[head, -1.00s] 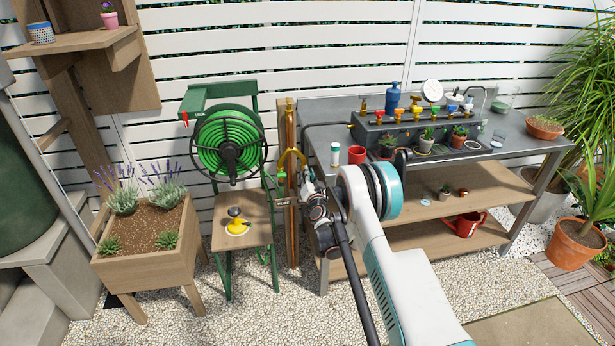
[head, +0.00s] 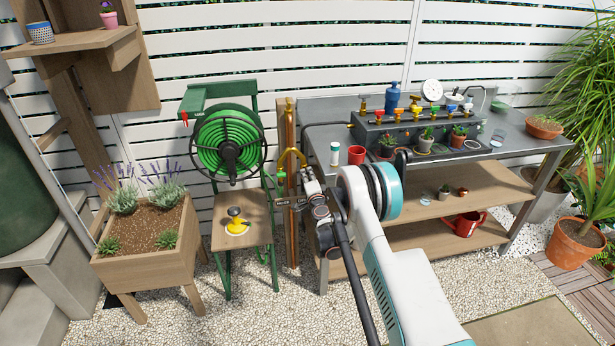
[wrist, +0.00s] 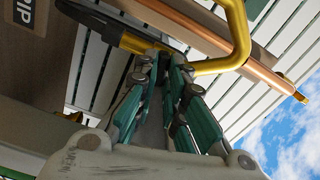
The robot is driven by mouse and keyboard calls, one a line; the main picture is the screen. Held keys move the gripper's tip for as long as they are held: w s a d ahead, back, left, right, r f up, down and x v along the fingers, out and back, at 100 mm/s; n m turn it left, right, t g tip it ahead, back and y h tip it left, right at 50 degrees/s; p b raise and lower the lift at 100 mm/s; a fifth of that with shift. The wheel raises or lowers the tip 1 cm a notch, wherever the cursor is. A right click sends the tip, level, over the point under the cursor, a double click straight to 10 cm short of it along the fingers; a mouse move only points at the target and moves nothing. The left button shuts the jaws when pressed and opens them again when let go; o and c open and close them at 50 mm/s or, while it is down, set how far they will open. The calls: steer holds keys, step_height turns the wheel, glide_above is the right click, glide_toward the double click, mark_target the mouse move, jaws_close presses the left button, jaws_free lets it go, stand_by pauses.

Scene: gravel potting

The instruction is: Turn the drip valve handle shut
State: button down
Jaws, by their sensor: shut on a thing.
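In the wrist view a yellow bent bar (wrist: 239,38) runs into a dark grip (wrist: 100,24); together they look like the drip valve handle. My gripper (wrist: 163,62) is shut around it where dark and yellow parts meet, and its teal fingers hide part of it. In the head view my gripper (head: 280,203) is beside the copper pipe post (head: 290,235), left of the bench. A yellow curved piece (head: 293,157) shows just above it. The fingertips and the valve body are too small to make out there.
The hose reel (head: 228,145) on a green chair stands close left of the gripper. The metal bench (head: 325,150) with pots and a valve manifold is close right. A wooden planter (head: 140,265) is farther left. Gravel in front is open.

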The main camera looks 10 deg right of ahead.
steer(key=shift+f+m, duration=0.1)
steer(key=shift+m, duration=1.2)
steer(key=shift+d, duration=0.1)
steer(key=c, duration=1.7)
jaws_free()
steer(key=shift+o, duration=0.2)
steer(key=s, duration=0.7)
steer(key=shift+s, duration=0.3)
